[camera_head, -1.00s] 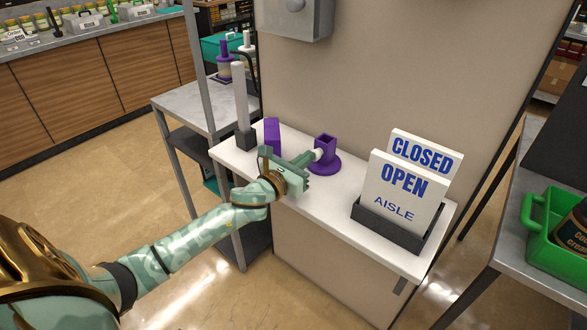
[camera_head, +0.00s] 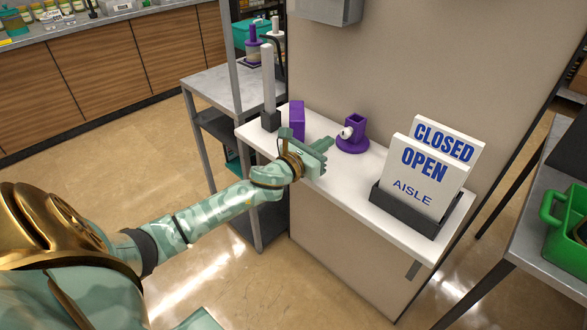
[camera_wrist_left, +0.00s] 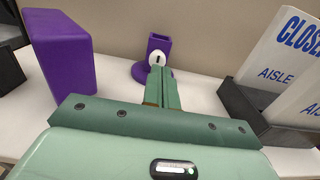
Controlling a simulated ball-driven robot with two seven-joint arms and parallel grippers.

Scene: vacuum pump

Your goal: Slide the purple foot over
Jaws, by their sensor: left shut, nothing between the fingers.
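The purple foot (camera_head: 353,135) stands upright on the white shelf (camera_head: 350,184), with a round base and a square, open-topped socket. A white knob (camera_head: 346,132) sticks out of the socket's side towards my gripper. In the left wrist view the foot (camera_wrist_left: 158,48) is straight beyond the fingertips, which hide part of its base. My left gripper (camera_head: 332,141) is shut and empty, pointing at the knob. In the head view a small gap shows between fingertips and knob; the wrist view does not settle the distance. My right gripper is not in view.
A purple block (camera_head: 297,119) and a white post in a dark base (camera_head: 269,90) stand left of the foot. A dark sign holder (camera_head: 408,214) with CLOSED and OPEN signs (camera_head: 420,172) stands to its right. A wall rises behind the shelf.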

